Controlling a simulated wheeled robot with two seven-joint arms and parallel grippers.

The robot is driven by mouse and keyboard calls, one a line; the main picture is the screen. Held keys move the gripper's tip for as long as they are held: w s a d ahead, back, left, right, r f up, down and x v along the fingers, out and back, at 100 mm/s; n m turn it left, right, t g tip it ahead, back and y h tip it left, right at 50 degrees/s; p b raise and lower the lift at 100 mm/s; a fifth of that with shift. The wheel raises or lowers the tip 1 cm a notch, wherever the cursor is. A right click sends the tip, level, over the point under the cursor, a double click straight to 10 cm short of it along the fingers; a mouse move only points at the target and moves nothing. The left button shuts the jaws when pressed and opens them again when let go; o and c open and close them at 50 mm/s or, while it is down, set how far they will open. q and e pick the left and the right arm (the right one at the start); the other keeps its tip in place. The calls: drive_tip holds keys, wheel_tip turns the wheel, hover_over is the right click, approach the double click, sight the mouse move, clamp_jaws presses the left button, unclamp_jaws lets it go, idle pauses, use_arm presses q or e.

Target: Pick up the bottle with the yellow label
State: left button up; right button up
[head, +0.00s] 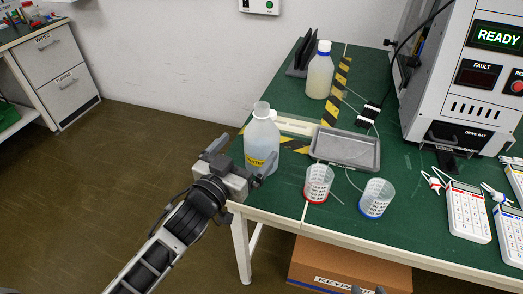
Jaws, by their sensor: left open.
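The bottle with the yellow label (262,135) stands upright near the left edge of the green table. It is whitish and translucent, with its yellow label low on the front. My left gripper (244,157) is open at the bottle's near left side. One finger overlaps the label's lower part; the other is to the left of the bottle. I cannot tell whether either finger touches it. A small dark part of my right gripper (368,290) shows at the bottom edge; its jaws are mostly out of frame.
A second bottle with a blue collar (320,75) stands farther back. A grey tray (345,163), a red-based cup (318,184) and a blue-based cup (376,198) are right of the labelled bottle. Keypads (468,212) lie at right before the test machine (460,80).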

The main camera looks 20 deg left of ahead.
sight(261, 135)
use_arm(q)
drive_tip(key=w, duration=0.2)
drive_tip(key=w+d, duration=0.1)
drive_tip(key=w, duration=0.4)
drive_tip(key=shift+d+f, duration=0.3)
drive_tip(key=shift+f, duration=0.1)
drive_tip(key=c, duration=1.6)
drive_tip(key=shift+r, duration=0.1)
drive_tip(key=shift+c, duration=0.2)
